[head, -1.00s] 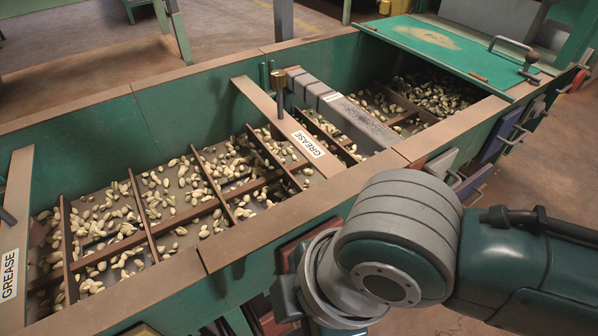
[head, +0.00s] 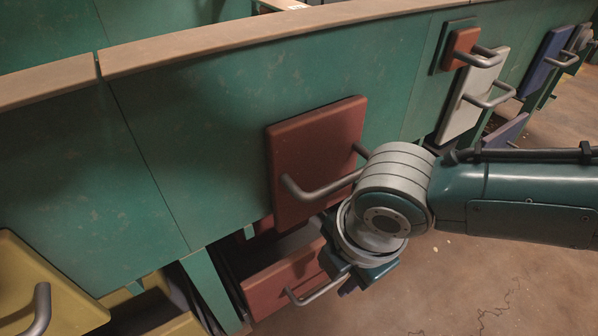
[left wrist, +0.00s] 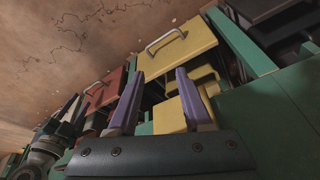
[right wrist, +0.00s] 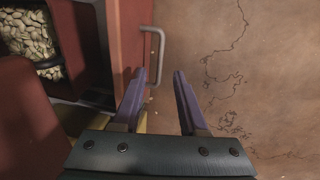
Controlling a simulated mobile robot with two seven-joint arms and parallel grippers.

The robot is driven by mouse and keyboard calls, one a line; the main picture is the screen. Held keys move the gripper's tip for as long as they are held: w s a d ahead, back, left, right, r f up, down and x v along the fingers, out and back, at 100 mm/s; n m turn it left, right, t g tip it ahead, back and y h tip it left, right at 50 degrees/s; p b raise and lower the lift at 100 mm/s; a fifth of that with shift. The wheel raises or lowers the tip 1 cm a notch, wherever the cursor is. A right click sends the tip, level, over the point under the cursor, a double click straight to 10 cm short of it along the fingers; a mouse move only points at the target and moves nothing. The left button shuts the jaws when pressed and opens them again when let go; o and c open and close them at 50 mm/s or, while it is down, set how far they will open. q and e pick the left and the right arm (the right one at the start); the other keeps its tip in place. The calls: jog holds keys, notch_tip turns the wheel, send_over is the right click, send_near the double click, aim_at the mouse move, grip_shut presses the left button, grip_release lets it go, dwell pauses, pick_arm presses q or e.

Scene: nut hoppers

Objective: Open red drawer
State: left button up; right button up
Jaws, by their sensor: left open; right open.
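The lower red drawer (head: 285,280) stands out from the green hopper, with a dark gap behind its front and a grey bar handle. In the right wrist view its red front (right wrist: 125,38) and handle (right wrist: 155,50) lie ahead, with pale nuts (right wrist: 28,38) behind the front. My right gripper (right wrist: 157,75) is open and empty, its fingertips just short of the handle. My left gripper (left wrist: 160,75) is open and empty, facing a yellow drawer (left wrist: 178,52); the red drawer (left wrist: 104,90) shows beyond.
A red panel (head: 305,150) with a bar handle is on the hopper wall above the drawer, close to my right wrist. Yellow fronts (head: 45,300) are at lower left. White (head: 470,100) and blue (head: 548,62) fronts line the right. The floor (head: 480,280) in front is clear.

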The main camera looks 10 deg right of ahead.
aim_at(326, 288)
jog(key=f+b, duration=0.2)
jog(key=f, duration=0.1)
jog(key=f+b, duration=0.1)
jog(key=shift+w+a+f+b, duration=0.2)
jog(key=shift+w+f+b, duration=0.1)
jog(key=shift+f+b, duration=0.1)
jog(key=shift+w+f+b, duration=0.2)
jog(key=shift+f+b, duration=0.2)
jog(key=shift+b, duration=0.05)
jog(key=shift+r, duration=0.1)
grip_shut()
dwell(0.6)
